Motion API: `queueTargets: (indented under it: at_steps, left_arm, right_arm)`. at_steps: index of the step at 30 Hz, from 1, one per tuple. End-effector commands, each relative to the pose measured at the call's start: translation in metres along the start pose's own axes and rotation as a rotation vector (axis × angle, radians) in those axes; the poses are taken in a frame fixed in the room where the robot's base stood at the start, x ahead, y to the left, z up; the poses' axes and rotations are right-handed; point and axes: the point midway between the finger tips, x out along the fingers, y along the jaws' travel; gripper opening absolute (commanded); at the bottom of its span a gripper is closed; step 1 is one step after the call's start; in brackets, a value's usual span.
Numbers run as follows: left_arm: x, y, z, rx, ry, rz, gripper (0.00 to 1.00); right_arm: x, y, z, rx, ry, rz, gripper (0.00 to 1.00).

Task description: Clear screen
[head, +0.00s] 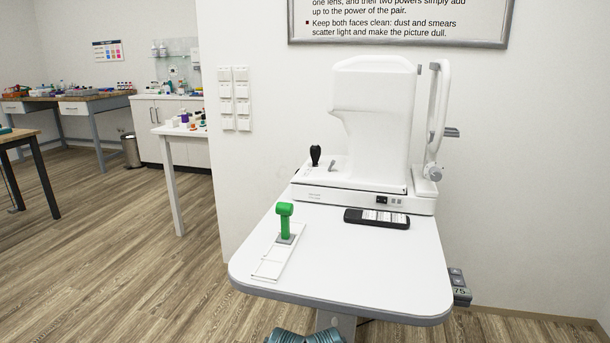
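A large white eye-test instrument (372,120) stands upright at the back of the white table (350,265). I see no lit screen on it. A black joystick (315,155) and a small grey lever stand on the left of its base (335,199). A black remote-like handset (377,218) with pale labels or keys lies flat on the table in front of the base. A green T-shaped handle (285,220) stands upright on a white strip with marked places (270,268), at the table's left.
A white curved frame (440,110) rises beside the instrument. A small box marked 75 (459,290) hangs at the table's right edge. The table's front half is mostly clear. A white side table (183,132) with small bottles and a cluttered bench (75,100) stand at the left.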

Motion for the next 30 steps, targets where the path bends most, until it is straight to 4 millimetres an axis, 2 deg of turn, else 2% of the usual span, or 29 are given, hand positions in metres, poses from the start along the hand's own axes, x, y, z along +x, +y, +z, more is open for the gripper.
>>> queueTargets:
  at_steps: [1,9,10,30]
  left_arm:
    - [0.0,0.0,0.0,0.0,0.0,0.0,0.86]
    - [0.0,0.0,0.0,0.0,0.0,0.0,0.86]
    - [0.0,0.0,0.0,0.0,0.0,0.0,0.86]
    - [0.0,0.0,0.0,0.0,0.0,0.0,0.86]
  right_arm:
    - [0.0,0.0,0.0,0.0,0.0,0.0,0.51]
    - [0.0,0.0,0.0,0.0,0.0,0.0,0.03]
    - [0.0,0.0,0.0,0.0,0.0,0.0,0.0]
    - [0.0,0.0,0.0,0.0,0.0,0.0,0.0]
